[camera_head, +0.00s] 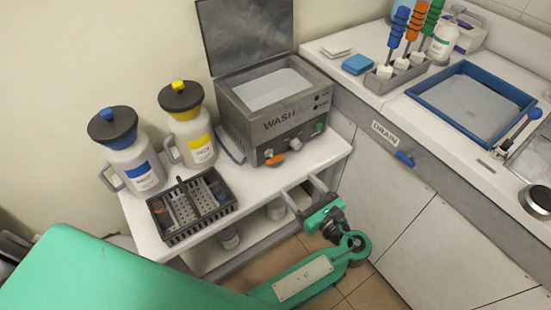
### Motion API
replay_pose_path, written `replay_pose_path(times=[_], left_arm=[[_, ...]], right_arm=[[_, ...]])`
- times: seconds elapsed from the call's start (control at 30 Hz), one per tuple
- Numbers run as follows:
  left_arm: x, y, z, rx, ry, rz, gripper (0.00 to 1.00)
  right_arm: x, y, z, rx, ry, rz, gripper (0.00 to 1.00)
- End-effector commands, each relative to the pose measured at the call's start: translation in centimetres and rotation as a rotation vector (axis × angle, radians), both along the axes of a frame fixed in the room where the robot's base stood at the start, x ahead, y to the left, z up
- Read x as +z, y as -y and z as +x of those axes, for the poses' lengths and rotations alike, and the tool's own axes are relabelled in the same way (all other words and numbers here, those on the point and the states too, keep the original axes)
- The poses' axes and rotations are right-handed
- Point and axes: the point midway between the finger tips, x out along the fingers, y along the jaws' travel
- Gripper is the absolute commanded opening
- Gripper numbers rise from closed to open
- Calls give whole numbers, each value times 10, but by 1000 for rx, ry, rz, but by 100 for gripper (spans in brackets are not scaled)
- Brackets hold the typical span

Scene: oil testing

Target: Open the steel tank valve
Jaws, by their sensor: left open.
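The steel tank (239,112), marked WASH, stands on the white cart with its lid raised and pale liquid inside. An orange valve handle (275,160) sits low on the tank's front, beside a small metal fitting. My left gripper (298,186) is open, with its two fingers apart and nothing seen between them. It is at the cart's front edge, below and to the right of the orange handle, apart from it in the picture. My right gripper is not in view.
A dark basket with bottles (167,234) and two jugs, blue-capped (143,168) and yellow-capped (197,148), stand left of the tank. On the right, a counter (388,97) has a DRAIN label and blue handle (404,159). Floor shows between cart and counter.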

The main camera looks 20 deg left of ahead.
Motion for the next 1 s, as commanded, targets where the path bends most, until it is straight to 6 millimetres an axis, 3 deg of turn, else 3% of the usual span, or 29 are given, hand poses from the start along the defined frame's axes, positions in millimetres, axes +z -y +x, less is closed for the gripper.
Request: replay_pose_path(times=[0.5, 0.7, 1.0], left_arm=[[1, -82, 63, 0, 2, -1, 73], [0, -97, 75, -1, 2, -3, 73], [0, -100, 77, -1, 1, -4, 73]], right_arm=[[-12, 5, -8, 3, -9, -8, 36], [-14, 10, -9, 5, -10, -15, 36], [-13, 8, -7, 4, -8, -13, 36]])
